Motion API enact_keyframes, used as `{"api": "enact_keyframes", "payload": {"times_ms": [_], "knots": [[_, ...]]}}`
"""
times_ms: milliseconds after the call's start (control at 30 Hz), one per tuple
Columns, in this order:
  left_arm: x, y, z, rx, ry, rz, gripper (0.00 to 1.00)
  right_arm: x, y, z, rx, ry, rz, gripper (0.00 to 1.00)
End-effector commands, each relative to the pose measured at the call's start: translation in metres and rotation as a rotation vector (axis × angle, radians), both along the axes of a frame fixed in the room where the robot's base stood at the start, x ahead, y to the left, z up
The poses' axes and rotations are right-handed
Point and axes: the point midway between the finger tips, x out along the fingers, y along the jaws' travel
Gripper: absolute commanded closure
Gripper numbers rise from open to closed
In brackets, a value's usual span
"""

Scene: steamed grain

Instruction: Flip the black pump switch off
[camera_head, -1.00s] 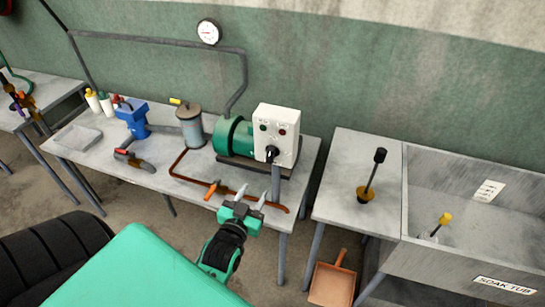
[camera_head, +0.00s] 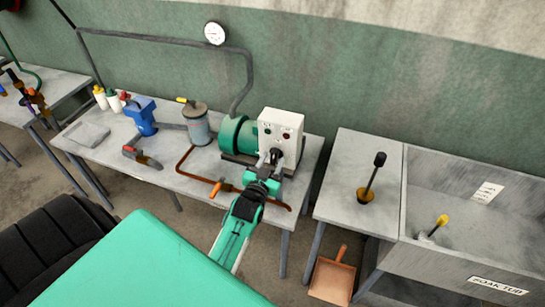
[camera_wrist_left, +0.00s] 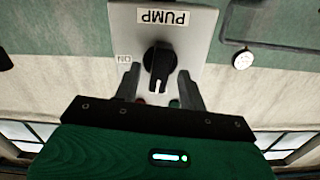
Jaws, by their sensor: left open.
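The black pump switch (camera_wrist_left: 158,58) is a rotary knob on the white control box (camera_head: 281,124). The wrist view shows the box upside down, with a PUMP label (camera_wrist_left: 163,17) and an ON label (camera_wrist_left: 124,59) left of the knob. The knob's white mark points down in that picture, towards the lamps. My left gripper (camera_head: 270,158) is open in front of the box. In the wrist view its fingers (camera_wrist_left: 158,72) lie on either side of the knob; I cannot tell whether they touch it. My right gripper is not in view.
The green pump motor (camera_head: 238,134) stands left of the box on a metal table (camera_head: 88,134). An orange-handled valve (camera_head: 221,187) on a copper pipe lies close to my left arm. A soak tub (camera_head: 460,262) stands at the right.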

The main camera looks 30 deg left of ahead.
Motion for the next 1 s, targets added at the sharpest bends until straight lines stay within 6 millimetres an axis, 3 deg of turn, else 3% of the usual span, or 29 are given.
{"api": "enact_keyframes", "payload": {"times_ms": [433, 667, 1000], "knots": [[0.01, 0.0026, -0.0005, 0.0, 0.001, 0.0, 0.58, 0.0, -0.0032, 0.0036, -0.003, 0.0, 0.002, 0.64], [0.0099, 0.0025, -0.0004, 0.0, 0.001, 0.0, 1.0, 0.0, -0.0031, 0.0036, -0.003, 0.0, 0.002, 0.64], [0.01, 0.0028, -0.0003, -0.128, -0.031, 0.0, 1.0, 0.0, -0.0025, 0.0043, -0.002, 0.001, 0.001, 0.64]]}}
